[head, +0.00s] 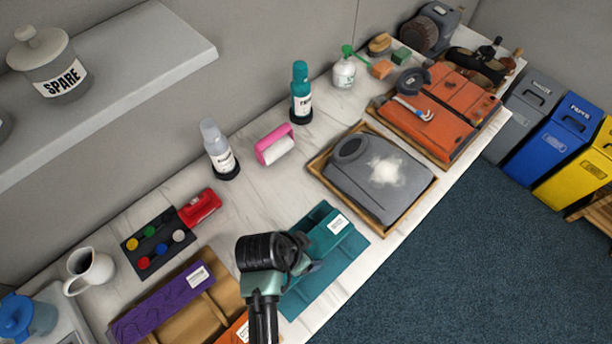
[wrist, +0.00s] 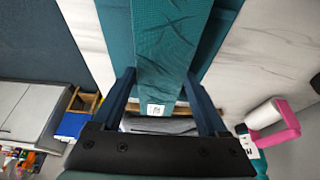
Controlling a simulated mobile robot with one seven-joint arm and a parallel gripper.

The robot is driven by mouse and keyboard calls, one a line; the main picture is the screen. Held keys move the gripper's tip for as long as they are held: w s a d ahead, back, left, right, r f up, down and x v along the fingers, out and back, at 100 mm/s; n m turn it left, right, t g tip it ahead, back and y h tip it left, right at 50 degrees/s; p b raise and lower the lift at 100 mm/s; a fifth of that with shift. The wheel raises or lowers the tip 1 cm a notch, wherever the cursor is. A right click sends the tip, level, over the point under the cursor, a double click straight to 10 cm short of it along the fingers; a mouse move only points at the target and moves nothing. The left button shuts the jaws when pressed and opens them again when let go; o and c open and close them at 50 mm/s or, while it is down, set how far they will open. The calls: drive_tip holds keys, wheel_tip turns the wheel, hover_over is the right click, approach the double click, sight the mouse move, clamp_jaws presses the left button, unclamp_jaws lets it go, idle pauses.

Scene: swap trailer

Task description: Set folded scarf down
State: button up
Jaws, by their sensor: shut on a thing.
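The folded scarf (head: 325,232) is a long teal strip with a white label, in the lower middle of the head view. My gripper (head: 302,258) is shut on it, and my arm hides its near end. In the wrist view, the scarf (wrist: 170,45) runs between the two fingers of my gripper (wrist: 160,85). A teal mat (head: 335,272) lies on the counter under and beside the scarf. I cannot tell whether the scarf touches the mat.
On the marble counter (head: 262,200), a wooden tray (head: 222,292) with a purple scarf (head: 165,305) lies to the left. A tray with a grey case (head: 375,175) lies to the right. Bottles and a pink-handled roller (head: 275,147) stand behind. The counter's front edge is close.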

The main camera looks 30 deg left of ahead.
drive_tip(key=shift+f, duration=0.9)
drive_tip(key=shift+f, duration=0.15)
drive_tip(key=o, duration=1.3)
